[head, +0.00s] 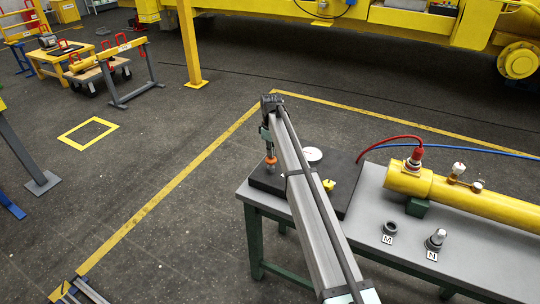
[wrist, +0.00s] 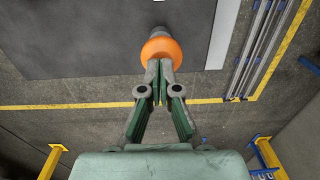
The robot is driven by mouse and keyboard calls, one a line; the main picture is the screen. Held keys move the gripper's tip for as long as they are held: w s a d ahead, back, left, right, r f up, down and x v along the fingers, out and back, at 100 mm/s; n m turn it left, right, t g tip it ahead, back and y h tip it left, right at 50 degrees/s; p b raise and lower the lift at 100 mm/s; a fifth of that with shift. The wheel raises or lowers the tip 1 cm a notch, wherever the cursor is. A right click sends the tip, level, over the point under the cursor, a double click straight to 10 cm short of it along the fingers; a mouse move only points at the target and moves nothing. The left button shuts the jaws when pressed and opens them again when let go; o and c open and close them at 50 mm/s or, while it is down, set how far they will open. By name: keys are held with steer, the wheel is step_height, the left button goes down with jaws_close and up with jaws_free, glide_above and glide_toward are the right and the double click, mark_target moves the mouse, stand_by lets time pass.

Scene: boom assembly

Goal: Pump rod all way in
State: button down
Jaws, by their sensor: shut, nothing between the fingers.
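An orange ring-shaped knob (head: 270,160) with a grey cylindrical part below it stands at the left side of the black plate (head: 262,183); I take it to be the pump rod's end. My gripper (head: 268,151) points down right above the knob, its fingers shut and empty. In the wrist view the fingertips (wrist: 160,72) meet at the near side of the orange knob (wrist: 160,48). They look touching or nearly so. A grey end shows beyond the knob. How far the rod is in cannot be told.
A round white gauge (head: 312,154) and a small yellow part (head: 328,185) are on the plate, partly beside my arm. A yellow cylinder (head: 470,198) with red and blue hoses lies on the grey table (head: 475,262). Fittings marked M and N stand in front of it.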

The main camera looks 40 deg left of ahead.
mark_target(272, 159)
step_height(272, 159, up, 11)
steer(key=b, duration=0.3)
steer(key=shift+w, duration=0.15)
stand_by(0.9)
steer(key=shift+s+d+r+p, duration=0.2)
steer(key=shift+s+r, duration=0.05)
steer(key=shift+r, duration=0.4)
steer(key=shift+s+d+r+p, duration=0.2)
steer(key=shift+r, duration=0.4)
step_height(272, 159, down, 14)
steer(key=p, duration=0.5)
steer(key=shift+a+r, duration=0.1)
steer(key=shift+r, duration=0.05)
